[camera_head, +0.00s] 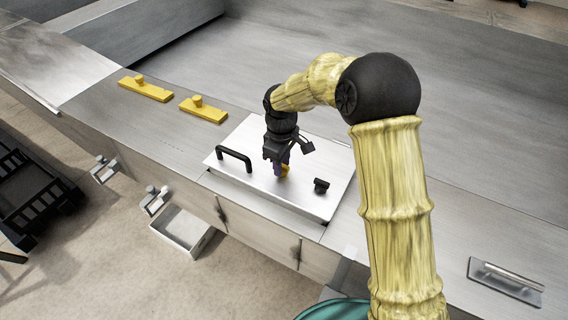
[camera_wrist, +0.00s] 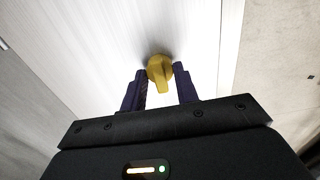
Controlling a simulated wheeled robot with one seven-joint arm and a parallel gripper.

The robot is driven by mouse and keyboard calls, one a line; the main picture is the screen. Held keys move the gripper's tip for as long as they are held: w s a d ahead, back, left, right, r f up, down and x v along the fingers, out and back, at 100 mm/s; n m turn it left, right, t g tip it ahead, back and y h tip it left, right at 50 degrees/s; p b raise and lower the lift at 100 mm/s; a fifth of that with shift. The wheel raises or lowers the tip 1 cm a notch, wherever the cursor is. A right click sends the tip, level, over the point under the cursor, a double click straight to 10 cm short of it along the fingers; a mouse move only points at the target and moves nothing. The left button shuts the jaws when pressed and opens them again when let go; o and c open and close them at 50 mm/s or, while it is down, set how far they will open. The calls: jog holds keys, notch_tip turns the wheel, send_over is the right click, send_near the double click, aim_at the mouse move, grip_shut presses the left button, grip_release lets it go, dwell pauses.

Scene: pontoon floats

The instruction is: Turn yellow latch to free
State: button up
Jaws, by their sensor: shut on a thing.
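The yellow latch (camera_wrist: 159,70) is a round knob with a raised grip bar, set on a pale metal panel (camera_head: 228,160). In the wrist view it sits between the tips of my two purple fingers. In the head view, my gripper (camera_head: 281,170) reaches straight down onto the panel, and only a bit of the yellow latch (camera_head: 285,170) shows beside the fingers. My gripper (camera_wrist: 160,82) is shut on the latch. The bar points toward my palm in the wrist view. The finger contact faces are partly hidden.
A black handle (camera_head: 234,158) stands on the panel left of my gripper, and a small black knob (camera_head: 321,185) to its right. Two yellow plates with knobs (camera_head: 146,88) (camera_head: 203,109) lie on the counter at left.

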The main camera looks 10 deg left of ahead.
jog(key=shift+s+d+f, duration=0.1)
jog(key=shift+s, duration=0.1)
jog(key=o, duration=1)
jog(key=shift+w, duration=0.1)
jog(key=shift+w+r, duration=0.1)
jog(key=shift+r, duration=0.5)
notch_tip(320, 180, up, 16)
jog(key=b, duration=0.3)
jog(key=shift+r, duration=0.2)
